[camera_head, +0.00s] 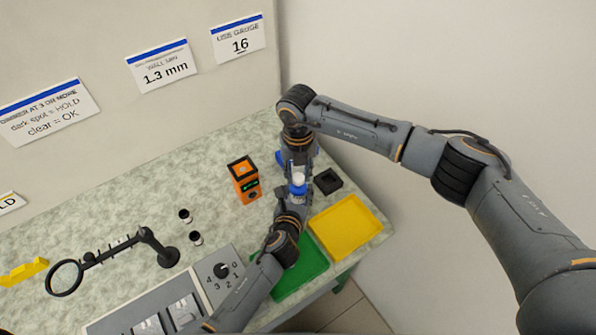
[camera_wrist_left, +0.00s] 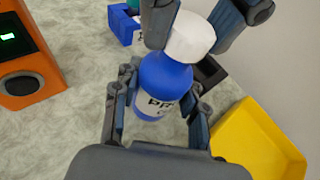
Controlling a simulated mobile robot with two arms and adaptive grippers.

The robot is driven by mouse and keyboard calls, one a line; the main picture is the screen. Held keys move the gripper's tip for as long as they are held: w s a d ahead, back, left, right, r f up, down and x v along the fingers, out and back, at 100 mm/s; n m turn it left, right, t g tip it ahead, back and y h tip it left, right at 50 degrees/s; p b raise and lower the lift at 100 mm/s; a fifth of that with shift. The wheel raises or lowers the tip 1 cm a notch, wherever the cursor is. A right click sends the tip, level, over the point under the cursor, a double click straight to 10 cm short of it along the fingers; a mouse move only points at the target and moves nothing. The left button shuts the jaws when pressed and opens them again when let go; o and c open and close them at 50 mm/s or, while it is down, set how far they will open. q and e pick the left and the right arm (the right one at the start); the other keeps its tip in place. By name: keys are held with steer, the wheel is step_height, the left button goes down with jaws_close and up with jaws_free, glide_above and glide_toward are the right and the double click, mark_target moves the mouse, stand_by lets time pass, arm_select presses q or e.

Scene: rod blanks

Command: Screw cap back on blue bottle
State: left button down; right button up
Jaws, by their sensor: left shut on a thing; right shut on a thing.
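The blue bottle (camera_head: 298,189) stands upright above the bench, and in the left wrist view it (camera_wrist_left: 165,82) shows a white label with partly hidden print. My left gripper (camera_wrist_left: 158,112) is shut around the bottle's body from the near side. The white cap (camera_wrist_left: 191,37) is at the top of the bottle, over its neck; I cannot tell whether it is threaded. It also shows in the head view (camera_head: 299,178). My right gripper (camera_wrist_left: 195,22) comes from the far side and is shut on the cap. The fingers hide parts of both.
An orange device (camera_head: 244,180) stands left of the bottle. A black square holder (camera_head: 328,181) and yellow tray (camera_head: 346,252) are to the right; a green tray (camera_head: 318,262) is nearer. A magnifier stand (camera_head: 168,257), two small dark-topped jars and a dial panel (camera_head: 236,262) are left.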

steer(key=m, duration=0.6)
steer(key=shift+m, duration=0.3)
steer(key=m, duration=1.4)
steer(key=shift+m, duration=0.4)
steer(key=m, duration=0.1)
steer(key=a+m, duration=0.1)
steer(key=m, duration=0.1)
steer(key=shift+d+m, duration=0.25)
steer(key=shift+m, duration=0.55)
steer(key=shift+d+m, duration=0.25)
steer(key=shift+m, duration=0.05)
steer(key=o, duration=0.7)
